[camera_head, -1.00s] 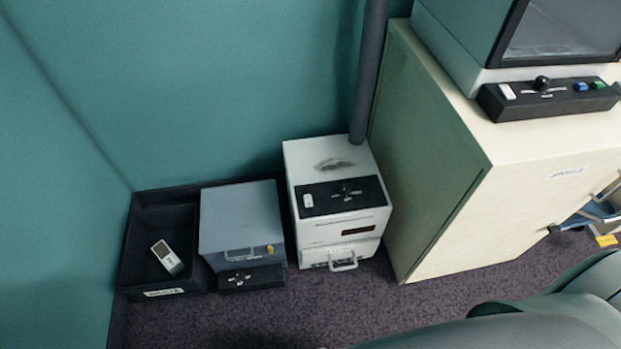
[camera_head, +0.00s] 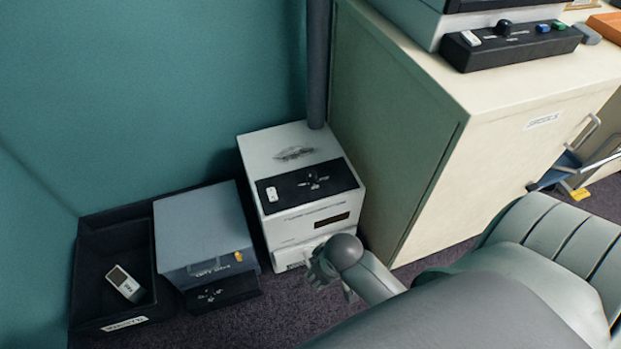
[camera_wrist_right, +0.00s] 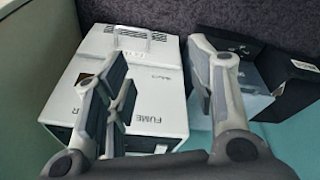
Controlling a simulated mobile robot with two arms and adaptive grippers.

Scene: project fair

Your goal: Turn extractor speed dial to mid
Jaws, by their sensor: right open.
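The white fume extractor (camera_head: 290,150) stands on the floor against the teal wall. Its sloped black panel (camera_head: 335,178) carries a small black dial (camera_head: 313,181) with pale marks around it and a white rocker switch (camera_head: 271,194). The dial's exact setting is too small to read. My right gripper (camera_head: 318,272) is in front of the extractor's lower front, below the panel and apart from the dial. In the right wrist view my gripper (camera_wrist_right: 158,62) is open and empty, with the white extractor (camera_wrist_right: 150,75) behind the fingers. I cannot make out the dial there. My left gripper is out of view.
A grey-blue box (camera_head: 205,230) with a yellow knob stands left of the extractor. A black bin (camera_head: 88,275) holding a white handheld device (camera_head: 125,284) is further left. A cream cabinet (camera_head: 480,200) is close on the right, and a dark pipe (camera_head: 317,65) rises behind.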

